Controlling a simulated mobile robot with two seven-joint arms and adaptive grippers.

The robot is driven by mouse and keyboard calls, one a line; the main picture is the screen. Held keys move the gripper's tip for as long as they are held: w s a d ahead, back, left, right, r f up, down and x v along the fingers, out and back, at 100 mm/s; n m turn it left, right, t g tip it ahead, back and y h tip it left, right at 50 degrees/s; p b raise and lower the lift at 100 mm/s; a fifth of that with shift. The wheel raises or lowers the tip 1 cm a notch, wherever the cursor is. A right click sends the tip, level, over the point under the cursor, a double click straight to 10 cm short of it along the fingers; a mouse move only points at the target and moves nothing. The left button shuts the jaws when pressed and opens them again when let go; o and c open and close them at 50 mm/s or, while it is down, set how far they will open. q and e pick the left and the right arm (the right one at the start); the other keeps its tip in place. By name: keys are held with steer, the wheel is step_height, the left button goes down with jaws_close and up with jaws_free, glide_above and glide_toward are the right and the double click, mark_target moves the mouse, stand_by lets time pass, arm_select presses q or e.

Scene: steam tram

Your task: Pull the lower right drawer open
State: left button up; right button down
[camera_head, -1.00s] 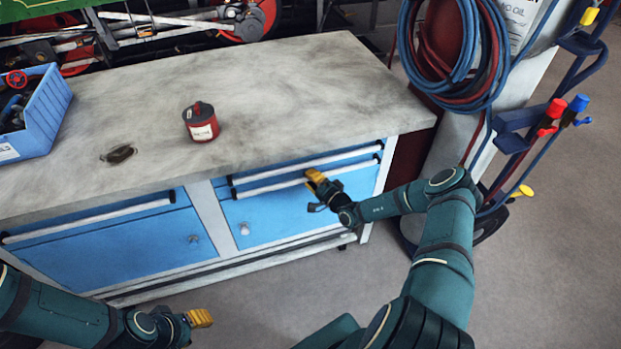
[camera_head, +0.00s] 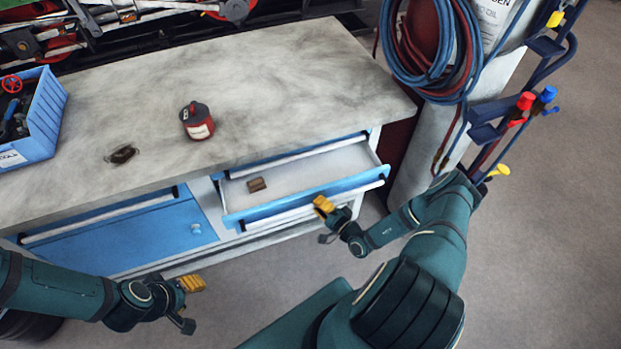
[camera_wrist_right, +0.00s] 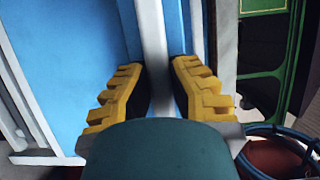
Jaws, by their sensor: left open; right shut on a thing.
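The lower right drawer (camera_head: 310,172) of the workbench stands pulled out, with its pale inside showing and a small brown block (camera_head: 257,184) lying in it. Its light bar handle (camera_head: 355,187) runs along the blue front. My right gripper (camera_head: 323,207) is at the handle; in the right wrist view its yellow fingers (camera_wrist_right: 158,95) are shut on either side of the handle bar (camera_wrist_right: 154,45). My left gripper (camera_head: 193,284) is open and empty, low in front of the left cabinet, away from the drawer.
The worktop (camera_head: 270,90) carries a red can (camera_head: 197,121), a small dark object (camera_head: 122,154) and a blue bin (camera_head: 38,118). The upper right drawer (camera_head: 295,155) is closed. A gas trolley with coiled hoses (camera_head: 432,60) stands right of the bench. The floor at the right is clear.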

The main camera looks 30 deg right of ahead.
arm_select(q)
step_height(320, 180, up, 6)
steer(key=p, duration=0.4)
steer(key=shift+s+a+f, duration=0.15)
arm_select(e)
steer(key=s+a, duration=0.3)
steer(key=s, duration=1.2)
steer(key=shift+a, duration=0.4)
steer(key=c, duration=0.9)
jaws_free()
steer(key=shift+w, duration=0.1)
steer(key=shift+o, duration=0.2)
steer(key=shift+d, duration=0.1)
steer(key=s+d, duration=0.1)
steer(key=s, duration=1.1)
steer(key=shift+d, duration=0.4)
steer(key=shift+w, duration=0.1)
